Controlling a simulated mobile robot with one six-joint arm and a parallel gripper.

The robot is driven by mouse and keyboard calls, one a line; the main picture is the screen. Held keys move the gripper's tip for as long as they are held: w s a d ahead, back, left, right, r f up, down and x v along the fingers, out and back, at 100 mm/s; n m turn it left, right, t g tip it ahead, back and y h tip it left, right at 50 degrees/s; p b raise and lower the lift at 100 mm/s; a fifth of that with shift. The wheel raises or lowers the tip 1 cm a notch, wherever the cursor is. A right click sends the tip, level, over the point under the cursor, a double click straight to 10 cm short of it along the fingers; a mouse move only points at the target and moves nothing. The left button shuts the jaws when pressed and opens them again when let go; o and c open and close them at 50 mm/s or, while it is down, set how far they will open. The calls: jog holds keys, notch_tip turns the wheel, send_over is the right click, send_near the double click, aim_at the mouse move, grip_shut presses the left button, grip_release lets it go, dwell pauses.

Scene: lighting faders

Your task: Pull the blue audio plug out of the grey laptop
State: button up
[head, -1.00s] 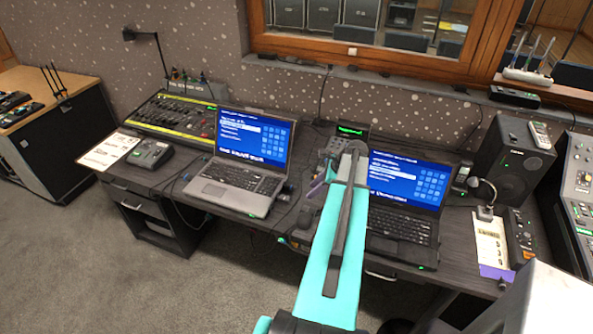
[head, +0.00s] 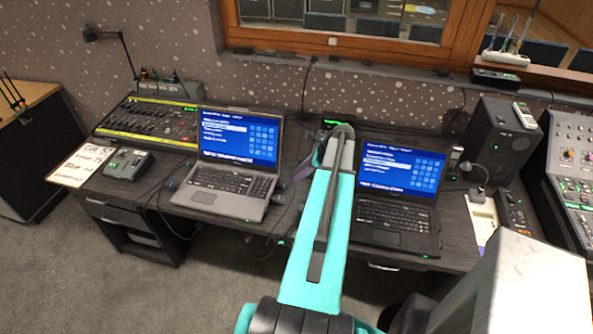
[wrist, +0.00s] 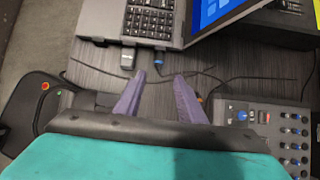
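The grey laptop (head: 205,198) stands open on the desk in the head view, left of my arm, its screen lit blue. Its keyboard side (wrist: 178,40) fills the upper part of the wrist view. A small plug with a blue body (wrist: 158,58) sits at the laptop's edge there, with a dark cable leading off to the right. My gripper (wrist: 160,76) is open, its two purple fingers pointing at that edge. The plug lies just beyond and between the fingertips; nothing is held. In the head view my arm hides most of the gripper.
A grey-green plug or stick (wrist: 127,58) sits left of the blue plug on the same edge. A black laptop (head: 393,222) stands right of my arm. A small mixer (wrist: 270,130) lies at right in the wrist view. Loose cables cross the desk (wrist: 215,68).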

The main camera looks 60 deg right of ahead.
aim_at(285, 185)
jog(key=shift+w+a, duration=0.1)
jog(key=shift+w, duration=0.1)
jog(key=shift+b+x, duration=1.5)
jog(key=shift+x, duration=1.2)
jog(key=shift+b+x, duration=0.4)
jog(key=shift+x, duration=1.5)
jog(key=shift+a, duration=0.15)
jog(key=c, duration=0.8)
grip_shut()
